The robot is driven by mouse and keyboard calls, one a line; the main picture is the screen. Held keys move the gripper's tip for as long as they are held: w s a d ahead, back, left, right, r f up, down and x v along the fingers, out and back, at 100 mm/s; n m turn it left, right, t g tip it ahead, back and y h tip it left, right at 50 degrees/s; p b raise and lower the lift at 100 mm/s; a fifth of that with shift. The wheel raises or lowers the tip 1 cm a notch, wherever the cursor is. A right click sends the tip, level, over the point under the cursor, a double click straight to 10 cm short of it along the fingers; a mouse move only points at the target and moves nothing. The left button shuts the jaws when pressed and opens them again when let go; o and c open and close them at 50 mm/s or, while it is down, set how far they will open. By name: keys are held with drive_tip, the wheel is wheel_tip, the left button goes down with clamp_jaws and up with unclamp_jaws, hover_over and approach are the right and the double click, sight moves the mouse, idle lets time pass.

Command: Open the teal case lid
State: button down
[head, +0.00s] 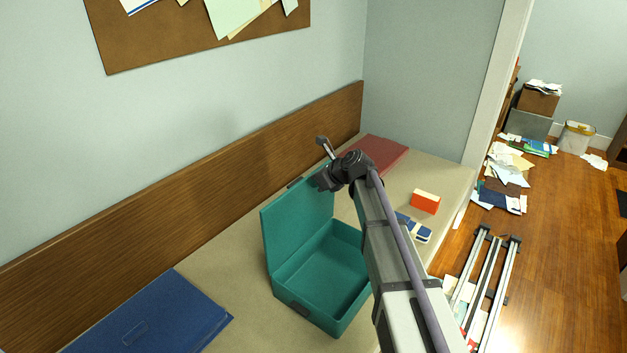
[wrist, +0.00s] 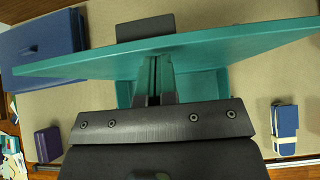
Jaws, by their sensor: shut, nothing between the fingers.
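The teal case (head: 320,270) sits on the beige bench top with its inside exposed and empty. Its lid (head: 285,225) stands up, roughly upright, at the back on the wall side. A small dark latch (head: 295,182) shows at the lid's top edge. My gripper (head: 318,184) is at the lid's upper right corner, shut and empty. In the wrist view the lid (wrist: 240,45) runs across the picture as a thin slanted teal panel, and my closed fingers (wrist: 155,62) overlap it. Whether they touch it I cannot tell. My arm hides part of the case's right side.
A blue folder (head: 150,315) lies at the front left of the bench (head: 220,258). A dark red folder (head: 380,153), an orange box (head: 425,201) and a blue-and-white item (head: 414,229) lie to the right. A wooden backboard (head: 200,225) runs along the wall behind the lid.

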drive_tip(key=p+v, duration=0.7)
drive_tip(key=v, duration=0.5)
drive_tip(key=s+f+n+g+h, duration=0.1)
drive_tip(key=s+n+g+h, duration=0.1)
drive_tip(key=s+n, duration=0.6)
drive_tip(key=s+d+f+n+g+h+p, duration=0.1)
drive_tip(key=s+f+n+g+h, duration=0.1)
drive_tip(key=s+n, duration=0.7)
drive_tip(key=s+d+f+n+g+h, duration=0.1)
drive_tip(key=s+f+n+g+h, duration=0.1)
drive_tip(key=s+n, duration=0.7)
drive_tip(key=shift+s+d+f+g+h, duration=0.25)
drive_tip(key=shift+s+g+h, duration=0.25)
drive_tip(key=shift+h, duration=0.4)
